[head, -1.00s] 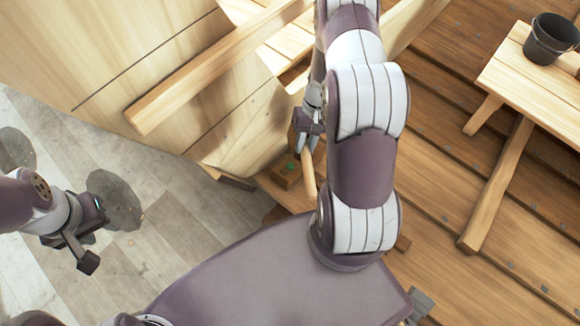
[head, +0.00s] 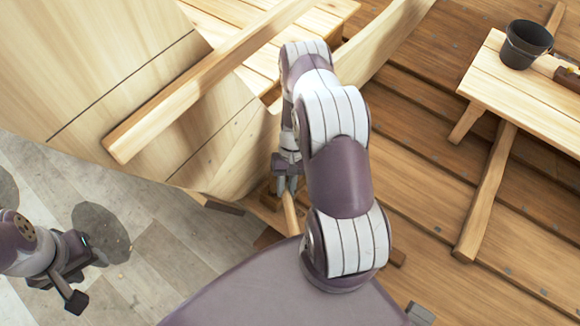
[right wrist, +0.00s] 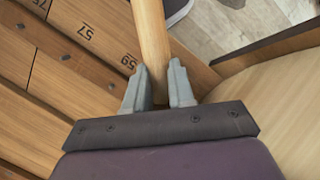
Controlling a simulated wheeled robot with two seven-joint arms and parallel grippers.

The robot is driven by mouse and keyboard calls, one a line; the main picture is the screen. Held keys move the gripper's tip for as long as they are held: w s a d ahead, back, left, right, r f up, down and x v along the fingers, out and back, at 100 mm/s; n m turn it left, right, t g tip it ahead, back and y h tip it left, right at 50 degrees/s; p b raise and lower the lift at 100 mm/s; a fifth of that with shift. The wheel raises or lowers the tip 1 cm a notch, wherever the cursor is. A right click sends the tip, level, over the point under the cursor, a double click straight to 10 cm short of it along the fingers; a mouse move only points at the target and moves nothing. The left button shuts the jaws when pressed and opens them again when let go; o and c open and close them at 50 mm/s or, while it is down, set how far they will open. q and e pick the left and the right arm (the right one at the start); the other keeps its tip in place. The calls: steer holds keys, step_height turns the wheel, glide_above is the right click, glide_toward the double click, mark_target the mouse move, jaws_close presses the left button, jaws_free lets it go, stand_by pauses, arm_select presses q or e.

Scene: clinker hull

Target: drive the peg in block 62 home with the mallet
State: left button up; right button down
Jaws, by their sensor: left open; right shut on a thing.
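My right gripper (head: 288,188) is shut on the wooden mallet handle (head: 290,214), low by the hull's edge in the head view. In the right wrist view, its two grey fingers (right wrist: 160,88) pinch the pale round handle (right wrist: 152,35). The mallet's head cannot be made out in either view. A small wooden block (head: 266,197) shows partly beside the gripper; its number and any peg are hidden. My left gripper (head: 78,278) is open and empty over the grey floor at the far left, well away from the block.
The pale hull planking (head: 90,75) with a projecting beam (head: 190,90) lies left of my right arm. Planks marked 57 and 59 (right wrist: 105,45) show in the right wrist view. A bench (head: 530,95) with a dark bucket (head: 525,43) stands at right.

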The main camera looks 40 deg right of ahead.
steer(key=v, duration=0.5)
steer(key=s+v, duration=0.1)
steer(key=v, duration=0.2)
steer(key=shift+w+r, duration=0.15)
steer(key=shift+r, duration=0.4)
steer(key=shift+s+a, duration=0.2)
steer(key=shift+s, duration=0.15)
steer(key=p+v, duration=0.2)
steer(key=v, duration=0.1)
steer(key=s+p+v, duration=0.1)
steer(key=v, duration=0.1)
steer(key=shift+a+r, duration=0.2)
